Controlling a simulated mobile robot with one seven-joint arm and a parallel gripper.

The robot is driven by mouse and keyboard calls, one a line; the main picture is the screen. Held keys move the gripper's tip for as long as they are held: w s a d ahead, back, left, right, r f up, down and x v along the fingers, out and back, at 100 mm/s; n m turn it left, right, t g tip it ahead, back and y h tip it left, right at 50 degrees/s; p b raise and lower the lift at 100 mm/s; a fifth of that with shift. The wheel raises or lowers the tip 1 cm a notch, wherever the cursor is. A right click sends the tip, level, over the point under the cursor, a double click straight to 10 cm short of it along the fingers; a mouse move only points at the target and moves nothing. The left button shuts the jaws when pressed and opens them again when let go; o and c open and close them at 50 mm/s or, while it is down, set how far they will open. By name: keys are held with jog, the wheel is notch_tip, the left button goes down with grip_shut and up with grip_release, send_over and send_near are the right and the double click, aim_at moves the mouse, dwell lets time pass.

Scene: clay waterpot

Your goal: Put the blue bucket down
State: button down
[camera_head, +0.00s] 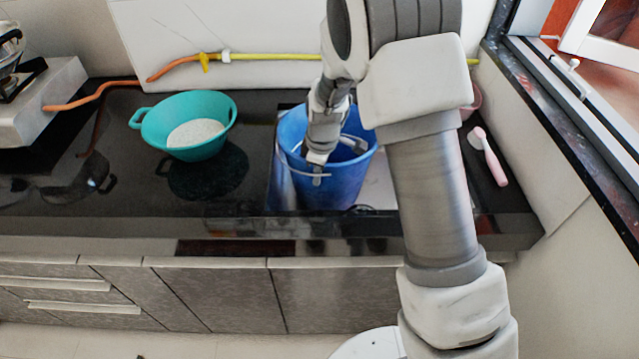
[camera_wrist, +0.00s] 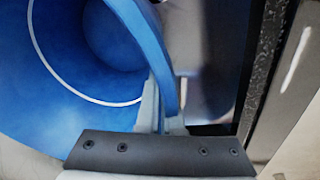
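The blue bucket (camera_head: 342,187) is upright at the sink area of the dark counter, partly hidden by my arm. Its open inside (camera_wrist: 60,75) fills the left of the wrist view, with a thin white handle curving across it. My gripper (camera_head: 318,168) is at the bucket's front rim. In the wrist view the fingers (camera_wrist: 164,112) sit on either side of the blue rim, close against it. I cannot tell whether the bucket's base touches anything.
A teal basin (camera_head: 190,110) with handles stands left on the counter (camera_head: 80,205). A pink-handled brush (camera_head: 490,160) lies to the right, near the window ledge. An orange and yellow hose (camera_head: 270,57) runs along the back wall. The counter's front left is clear.

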jog(key=shift+f, duration=1.3)
jog(key=shift+f+b, duration=0.15)
jog(key=shift+b, duration=0.15)
jog(key=c, duration=1.1)
grip_release()
